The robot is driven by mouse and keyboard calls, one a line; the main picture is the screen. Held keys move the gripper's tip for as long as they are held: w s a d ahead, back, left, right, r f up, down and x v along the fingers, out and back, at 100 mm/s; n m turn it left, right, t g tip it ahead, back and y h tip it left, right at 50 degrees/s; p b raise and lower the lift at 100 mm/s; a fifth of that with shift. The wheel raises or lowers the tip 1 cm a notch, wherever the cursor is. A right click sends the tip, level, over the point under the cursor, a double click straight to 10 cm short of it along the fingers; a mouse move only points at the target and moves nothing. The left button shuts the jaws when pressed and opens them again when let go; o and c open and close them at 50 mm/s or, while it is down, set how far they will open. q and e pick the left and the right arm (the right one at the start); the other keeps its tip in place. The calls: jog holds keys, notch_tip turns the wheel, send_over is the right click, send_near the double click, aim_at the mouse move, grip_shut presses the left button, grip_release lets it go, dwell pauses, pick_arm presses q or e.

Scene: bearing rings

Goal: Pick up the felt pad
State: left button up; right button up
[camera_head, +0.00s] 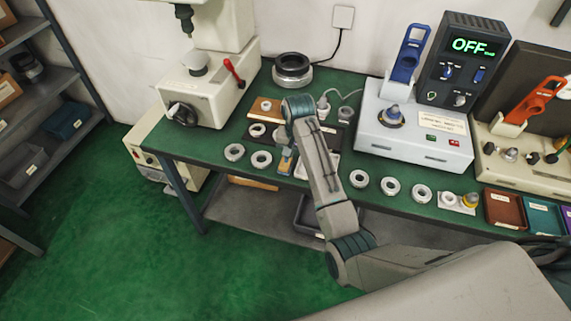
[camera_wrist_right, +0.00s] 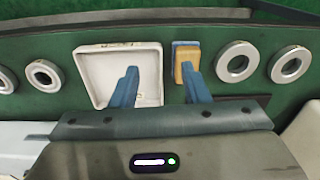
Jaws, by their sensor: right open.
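A small block with a tan face and a blue layer (camera_wrist_right: 186,62), which looks like the felt pad, lies near the table edge in the right wrist view. In the head view it shows small and partly hidden as a blue and yellow piece (camera_head: 286,161) beside my right arm. My right gripper (camera_wrist_right: 158,78) is open and empty. One blue finger overlaps the block in the picture, the other overlaps a white square tray (camera_wrist_right: 92,67). I cannot tell whether the finger touches the block. In the head view my forearm hides most of the gripper. My left gripper is not in view.
Metal rings (camera_wrist_right: 237,62) lie beside the block; several more line the green table's front (camera_head: 391,187). A dark ring stack (camera_head: 292,68) stands behind my arm.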

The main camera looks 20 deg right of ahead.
jog(key=w+a+r, duration=0.2)
jog(key=w+r, duration=0.2)
jog(key=r, duration=0.1)
jog(key=p, duration=0.1)
send_over(286, 165)
jog(key=w, duration=0.1)
jog(key=shift+m, duration=0.4)
notch_tip(286, 165, down, 5)
jog(key=shift+w+d+f, duration=0.15)
jog(key=shift+f+p, duration=0.6)
jog(key=shift+p, duration=0.1)
notch_tip(286, 165, down, 4)
jog(key=shift+r+p, duration=0.25)
jog(key=shift+p, duration=0.35)
jog(key=shift+f, duration=0.4)
jog(key=shift+c, duration=0.2)
jog(key=c, duration=0.6)
